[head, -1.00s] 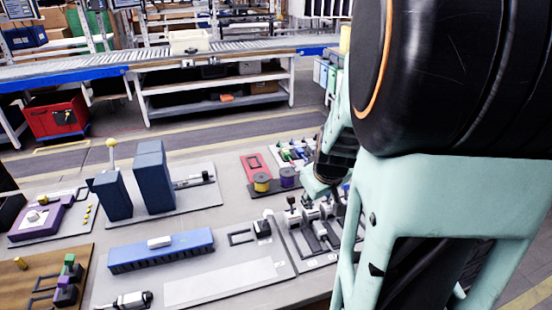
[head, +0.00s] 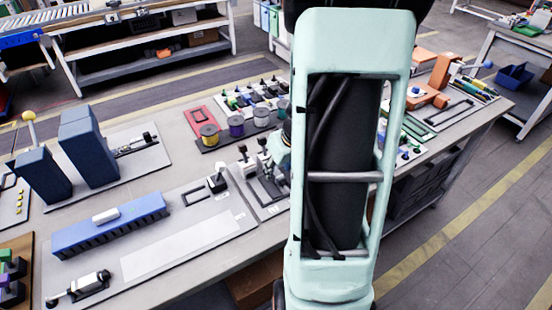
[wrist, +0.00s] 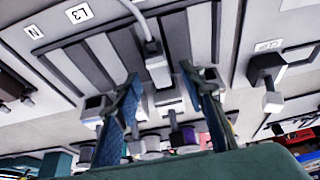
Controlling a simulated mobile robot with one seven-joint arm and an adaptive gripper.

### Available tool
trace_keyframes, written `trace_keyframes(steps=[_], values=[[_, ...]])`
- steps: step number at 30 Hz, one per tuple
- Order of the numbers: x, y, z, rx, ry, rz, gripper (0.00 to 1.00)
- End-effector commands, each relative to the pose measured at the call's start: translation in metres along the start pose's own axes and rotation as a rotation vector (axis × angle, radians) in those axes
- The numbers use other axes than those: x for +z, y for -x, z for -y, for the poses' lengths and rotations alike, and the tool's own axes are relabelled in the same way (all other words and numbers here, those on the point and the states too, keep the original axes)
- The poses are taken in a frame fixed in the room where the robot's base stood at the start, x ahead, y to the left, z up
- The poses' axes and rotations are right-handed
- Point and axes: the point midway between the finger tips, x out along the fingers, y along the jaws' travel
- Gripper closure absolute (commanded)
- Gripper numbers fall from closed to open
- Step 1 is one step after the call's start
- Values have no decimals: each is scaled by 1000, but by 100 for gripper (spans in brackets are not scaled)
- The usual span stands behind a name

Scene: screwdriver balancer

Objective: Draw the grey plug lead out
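The grey plug lead shows in the wrist view as a small grey plug (wrist: 158,68) with a pale cable (wrist: 139,17) running to the top edge. It sits over a dark-striped grey panel marked L3 and N. My gripper (wrist: 160,78) is open, its two blue-padded fingers on either side of the plug's lower end, with a visible gap at each side. I cannot tell how deep the plug is between the fingers. In the head view my arm hides the gripper and the plug; part of the grey fixture board (head: 262,205) shows beside the arm.
A dark clip post labelled CLIP (wrist: 266,70) stands right of the fingers in the wrist view. In the head view, coloured wire spools (head: 236,126) stand behind the fixture, and a blue terminal strip (head: 110,228) lies left. The bench's front strip is clear.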

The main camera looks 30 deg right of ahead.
Motion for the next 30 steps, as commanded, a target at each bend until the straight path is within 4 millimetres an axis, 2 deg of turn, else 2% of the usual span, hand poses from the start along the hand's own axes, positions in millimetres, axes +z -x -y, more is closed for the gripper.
trace_keyframes(steps=[1,6,15,25,27,28,30], values=[[1,-8,0,-1,-1,1,62],[0,-18,0,0,0,0,62],[0,-19,0,1,0,-1,62],[0,-19,0,0,0,-1,99],[0,-19,0,0,0,-1,100],[0,-19,0,0,0,-1,84],[0,-19,0,0,0,-1,92]])
